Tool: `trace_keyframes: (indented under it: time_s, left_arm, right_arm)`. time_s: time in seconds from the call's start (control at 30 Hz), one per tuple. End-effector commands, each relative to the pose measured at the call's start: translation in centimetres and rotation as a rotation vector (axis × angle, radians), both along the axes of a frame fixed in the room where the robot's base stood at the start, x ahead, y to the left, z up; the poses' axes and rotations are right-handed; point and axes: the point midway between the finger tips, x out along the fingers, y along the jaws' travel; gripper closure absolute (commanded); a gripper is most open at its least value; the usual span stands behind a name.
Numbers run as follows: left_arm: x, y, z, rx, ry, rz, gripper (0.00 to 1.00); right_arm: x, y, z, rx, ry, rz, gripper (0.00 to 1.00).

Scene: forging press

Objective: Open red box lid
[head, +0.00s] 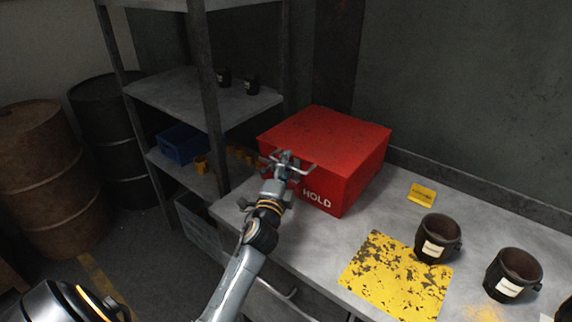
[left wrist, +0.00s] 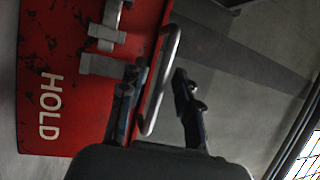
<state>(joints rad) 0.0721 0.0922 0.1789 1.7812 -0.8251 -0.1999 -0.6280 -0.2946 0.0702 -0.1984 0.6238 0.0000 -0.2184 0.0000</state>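The red box (head: 350,175) stands on the grey workbench, with white HOLD lettering on its front. Its lid (head: 325,130) lies flat and closed on top. My left gripper (head: 287,161) is at the left part of the box's front, close to the metal latch hardware. In the left wrist view, the box (left wrist: 45,85) fills the left side. A grey metal loop handle (left wrist: 168,65) sticks out from it. The fingers of my left gripper (left wrist: 158,85) are apart, with the loop between them; I cannot tell whether they touch it. My right gripper is not in view.
Two dark cups (head: 437,238) with white labels and a worn yellow plate (head: 395,275) are on the workbench (head: 330,235) at right. A small yellow tag (head: 422,193) lies behind them. A metal shelf (head: 190,95) stands left of the box, with barrels (head: 45,175) beyond it.

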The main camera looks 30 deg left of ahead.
Motion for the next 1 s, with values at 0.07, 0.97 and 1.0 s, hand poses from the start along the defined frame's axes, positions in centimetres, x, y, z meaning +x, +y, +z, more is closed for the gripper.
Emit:
trace_keyframes:
  time_s: [0.07, 0.97, 1.0]
  left_arm:
    - [0.0, 0.0, 0.0, 0.000, 0.000, 0.000, 0.67]
    - [0.6, 0.0, 5.0, 0.002, -0.006, -0.002, 1.00]
    - [0.9, 0.0, 6.1, 0.002, -0.007, -0.001, 1.00]
  right_arm:
    - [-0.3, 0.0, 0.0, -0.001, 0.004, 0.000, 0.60]
    - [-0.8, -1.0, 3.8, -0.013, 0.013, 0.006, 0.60]
    - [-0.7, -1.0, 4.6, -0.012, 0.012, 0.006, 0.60]
